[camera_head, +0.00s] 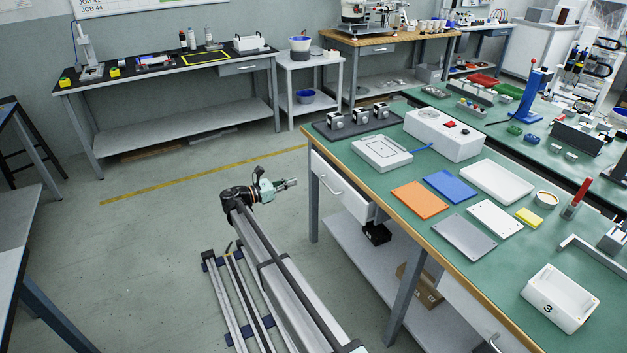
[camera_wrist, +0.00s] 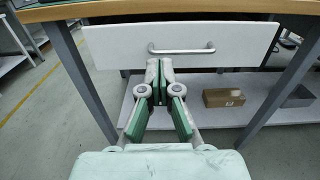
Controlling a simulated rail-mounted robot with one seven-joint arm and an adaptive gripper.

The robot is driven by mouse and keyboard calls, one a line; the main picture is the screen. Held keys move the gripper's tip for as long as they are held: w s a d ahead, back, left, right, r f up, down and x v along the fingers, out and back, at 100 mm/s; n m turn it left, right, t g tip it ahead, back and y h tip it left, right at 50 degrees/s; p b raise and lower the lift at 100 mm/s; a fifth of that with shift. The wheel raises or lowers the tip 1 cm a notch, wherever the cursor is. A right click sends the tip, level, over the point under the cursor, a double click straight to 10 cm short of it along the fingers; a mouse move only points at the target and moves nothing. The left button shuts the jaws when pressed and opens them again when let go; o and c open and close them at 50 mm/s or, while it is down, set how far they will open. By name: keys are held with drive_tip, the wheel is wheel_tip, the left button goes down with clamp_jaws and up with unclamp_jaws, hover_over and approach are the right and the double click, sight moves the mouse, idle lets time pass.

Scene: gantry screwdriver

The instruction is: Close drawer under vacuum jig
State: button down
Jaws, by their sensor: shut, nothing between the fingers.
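The white drawer (camera_head: 341,190) is under the near left end of the green-topped bench, below the flat pale vacuum jig (camera_head: 383,152) with its blue hose. Its front appears to stand out a little from the bench, but how far is hard to tell. A bar handle (camera_head: 331,181) is on the front, which also fills the upper part of the wrist view (camera_wrist: 110,45). My gripper (camera_head: 294,183) is shut and empty, pointing at the drawer front from the left. In the wrist view its fingertips (camera_wrist: 159,66) show just below the handle's left end, with no clear contact.
Bench legs (camera_wrist: 80,80) stand either side of the drawer. A lower shelf (camera_head: 355,245) holds a cardboard box (camera_wrist: 223,97). A second drawer (camera_head: 475,315) is farther along the bench. The floor left of my gripper is clear.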

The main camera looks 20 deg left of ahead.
sight(330, 169)
drive_tip(key=x, duration=1.4)
drive_tip(key=shift+p+x, duration=0.45)
drive_tip(key=shift+x, duration=1.75)
drive_tip(key=shift+a+r, duration=0.1)
